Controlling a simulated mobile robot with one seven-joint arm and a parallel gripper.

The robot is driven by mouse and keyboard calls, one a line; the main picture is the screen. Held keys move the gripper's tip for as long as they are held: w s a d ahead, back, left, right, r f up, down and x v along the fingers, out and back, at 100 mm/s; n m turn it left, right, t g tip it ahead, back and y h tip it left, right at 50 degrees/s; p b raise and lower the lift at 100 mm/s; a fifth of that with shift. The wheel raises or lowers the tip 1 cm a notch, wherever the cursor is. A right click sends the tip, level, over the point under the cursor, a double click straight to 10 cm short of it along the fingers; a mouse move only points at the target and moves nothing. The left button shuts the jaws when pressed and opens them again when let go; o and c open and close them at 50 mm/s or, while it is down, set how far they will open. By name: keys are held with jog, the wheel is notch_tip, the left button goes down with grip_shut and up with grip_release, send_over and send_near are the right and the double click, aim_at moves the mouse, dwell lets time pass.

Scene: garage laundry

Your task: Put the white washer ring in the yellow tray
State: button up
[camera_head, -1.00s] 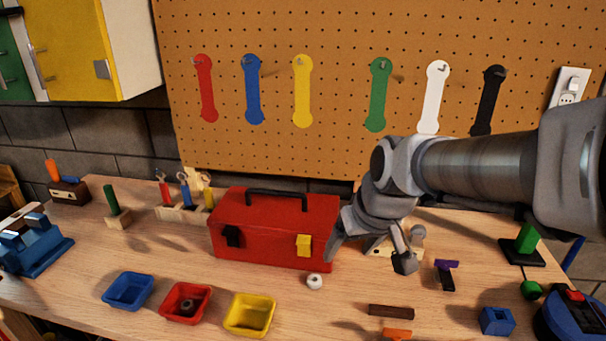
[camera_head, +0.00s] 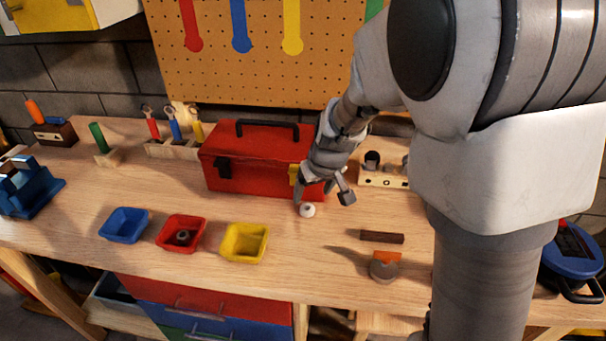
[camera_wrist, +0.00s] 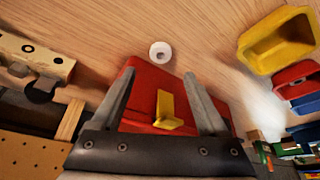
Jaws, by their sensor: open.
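The white washer ring (camera_head: 307,210) lies on the bench just in front of the red toolbox's right end. It also shows in the wrist view (camera_wrist: 160,52), beyond my fingertips and between their lines, apart from both. The yellow tray (camera_head: 245,243) is on the bench to the left of the ring and nearer the front edge; it shows at the upper right of the wrist view (camera_wrist: 278,42). My gripper (camera_head: 322,192) is open and empty, beside the toolbox and close to the ring. In the wrist view its two fingers (camera_wrist: 155,90) stand apart over the toolbox.
The red toolbox (camera_head: 250,165) with a yellow latch (camera_wrist: 165,110) is right beside my gripper. A red tray (camera_head: 168,243) holding a grey ring and a blue tray (camera_head: 124,224) stand left of the yellow one. A dark brown bar (camera_head: 382,237) lies to the right. Bench between ring and yellow tray is clear.

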aim_at(306, 210)
jog(key=b+x, duration=0.1)
jog(key=x, duration=0.6)
jog(key=shift+f, duration=0.15)
grip_shut()
